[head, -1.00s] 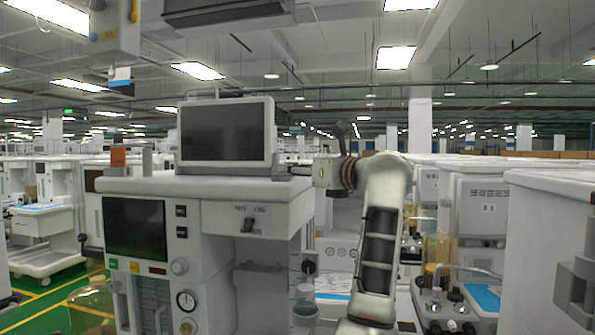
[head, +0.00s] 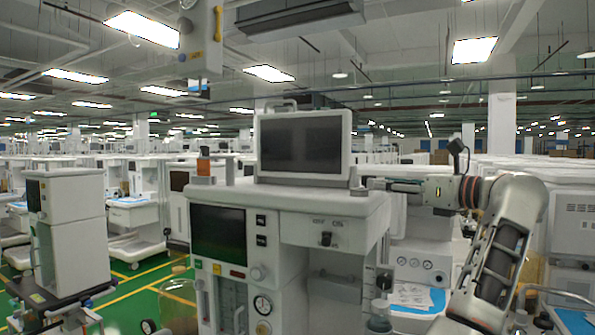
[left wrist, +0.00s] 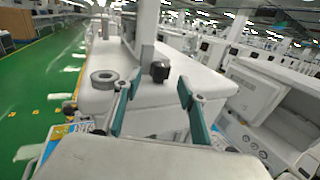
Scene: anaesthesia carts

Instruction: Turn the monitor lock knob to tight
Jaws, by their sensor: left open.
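The monitor (head: 305,145) stands on top of the anaesthesia cart (head: 225,190), its dark screen facing me. A small dark knob (left wrist: 159,70) sits on the white cart top in the left wrist view, close to the monitor's support. I take it for the lock knob; its tightness cannot be read. My left gripper (head: 369,184) is at the cart top's right edge, beside the monitor's lower right corner. In the left wrist view its teal fingers (left wrist: 160,88) are apart and empty, with the knob just beyond and between the tips. My right gripper is not in view.
A grey ring-shaped part (left wrist: 103,78) lies on the cart top left of the knob. An orange-topped part (head: 203,166) stands at the cart's left end. Another machine (head: 70,225) stands at left. Green floor (head: 140,290) lies between them.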

